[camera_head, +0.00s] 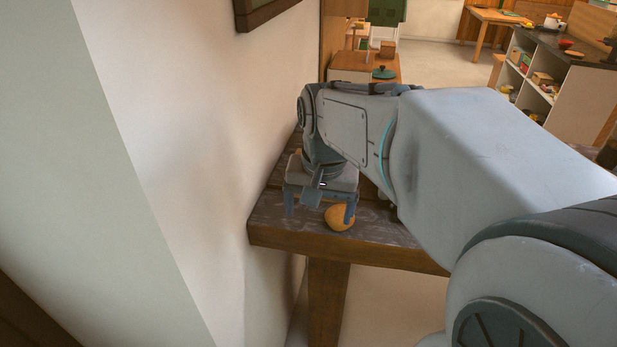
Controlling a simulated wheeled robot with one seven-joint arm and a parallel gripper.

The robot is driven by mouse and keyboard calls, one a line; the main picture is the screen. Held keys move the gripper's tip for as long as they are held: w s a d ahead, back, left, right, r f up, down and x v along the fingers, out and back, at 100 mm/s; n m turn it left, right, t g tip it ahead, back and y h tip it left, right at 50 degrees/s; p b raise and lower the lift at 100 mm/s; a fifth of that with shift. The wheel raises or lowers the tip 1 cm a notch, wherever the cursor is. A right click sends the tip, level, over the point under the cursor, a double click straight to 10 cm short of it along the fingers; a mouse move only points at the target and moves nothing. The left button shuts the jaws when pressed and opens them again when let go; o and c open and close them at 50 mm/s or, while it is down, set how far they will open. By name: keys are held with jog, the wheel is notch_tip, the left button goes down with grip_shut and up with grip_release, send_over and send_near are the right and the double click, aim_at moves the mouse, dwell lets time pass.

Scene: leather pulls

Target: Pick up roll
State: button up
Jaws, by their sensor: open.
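The roll (340,218) is a small, round, golden-brown bread roll. It lies on the dark wooden table (290,235) near the front edge. My gripper (320,212) hangs down over the table, open, with its two fingers apart. The left finger is clear of the roll, to its left. The right finger overlaps the upper right part of the roll in the picture. I cannot tell whether it touches the roll or only stands in front of it.
A pale wall (200,130) runs close along the table's left side. My arm covers much of the table to the right. Farther back are a wooden cabinet with a dark green pot (384,72) and a shelf unit (560,90) at the upper right.

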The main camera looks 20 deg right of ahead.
aim_at(340, 208)
jog(key=w+d+r+m+g+p, duration=0.1)
jog(key=w+d+r+m, duration=0.4)
jog(key=d, duration=0.3)
jog(key=shift+m, duration=0.7)
jog(key=f, duration=0.4)
jog(key=f+p, duration=0.1)
jog(key=f, duration=0.9)
jog(key=shift+w+a, duration=0.2)
jog(key=shift+w, duration=0.05)
jog(key=c, duration=0.8)
